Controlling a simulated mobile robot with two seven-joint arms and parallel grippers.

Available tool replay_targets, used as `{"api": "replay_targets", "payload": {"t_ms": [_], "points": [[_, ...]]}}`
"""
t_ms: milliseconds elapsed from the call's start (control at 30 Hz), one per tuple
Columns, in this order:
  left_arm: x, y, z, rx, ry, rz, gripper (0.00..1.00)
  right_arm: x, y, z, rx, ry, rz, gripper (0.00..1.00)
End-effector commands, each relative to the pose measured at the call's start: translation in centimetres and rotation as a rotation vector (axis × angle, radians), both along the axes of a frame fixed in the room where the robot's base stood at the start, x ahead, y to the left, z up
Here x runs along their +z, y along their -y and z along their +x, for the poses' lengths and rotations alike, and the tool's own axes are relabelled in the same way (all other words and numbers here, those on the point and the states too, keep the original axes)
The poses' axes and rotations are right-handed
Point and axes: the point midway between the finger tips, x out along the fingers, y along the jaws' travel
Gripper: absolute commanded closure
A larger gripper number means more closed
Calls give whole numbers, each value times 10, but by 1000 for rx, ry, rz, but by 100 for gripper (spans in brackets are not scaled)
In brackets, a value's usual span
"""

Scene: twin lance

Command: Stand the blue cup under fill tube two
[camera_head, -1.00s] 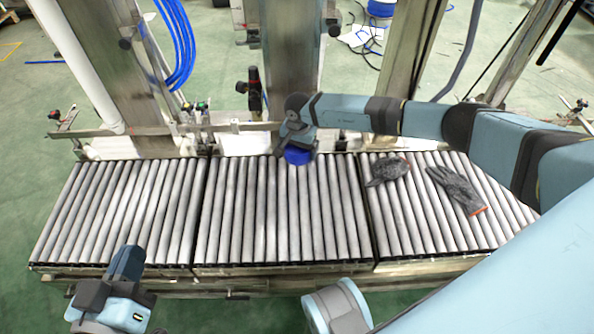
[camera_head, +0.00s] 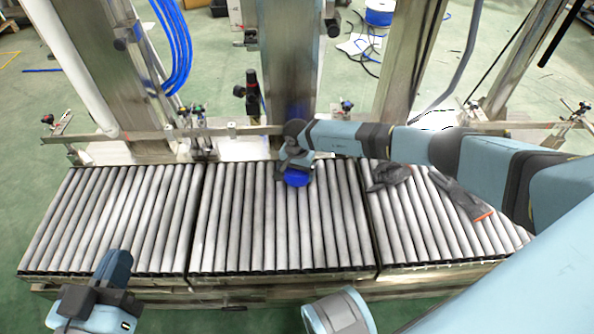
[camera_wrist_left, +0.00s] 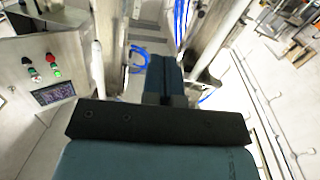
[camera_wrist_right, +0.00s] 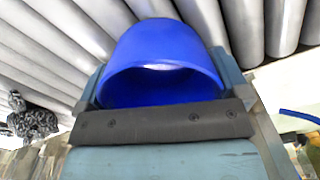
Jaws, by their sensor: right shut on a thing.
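The blue cup (camera_head: 297,179) is over the rear part of the middle roller section, in my right gripper (camera_head: 294,170). In the right wrist view the cup (camera_wrist_right: 165,60) sits between the two fingers of my right gripper (camera_wrist_right: 165,82), its open rim towards the camera. I cannot tell whether it touches the rollers. My left gripper (camera_head: 117,265) is empty at the front edge of the left section; its fingers (camera_wrist_left: 164,75) are together in the left wrist view. I cannot make out which part is fill tube two.
The roller conveyor (camera_head: 240,225) runs across in three sections. Two dark gloves (camera_head: 388,176) (camera_head: 462,199) lie on the right section. Steel posts (camera_head: 288,60) and a rail (camera_head: 230,130) stand behind. Blue hoses (camera_head: 177,45) hang at the back left. The left section is clear.

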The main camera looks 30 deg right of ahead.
Motion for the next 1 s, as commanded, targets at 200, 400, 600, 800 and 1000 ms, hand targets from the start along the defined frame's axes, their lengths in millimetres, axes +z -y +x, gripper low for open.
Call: {"api": "replay_targets", "payload": {"t_ms": [200,400,600,800,1000], "points": [[2,0,2,-1,11,3,100,0,0,0,0,0,0,0],[10,1,3,-3,5,-7,100,11,0,1,0,1,0,0],[10,4,-5,-7,-84,-46,100,53,1,1,1,4,0,0],[20,6,-10,16,-83,-108,100,94,0,1,1,3,0,0],[33,5,-9,26,-39,-128,100,118,0,0,0,1,0,0]]}}
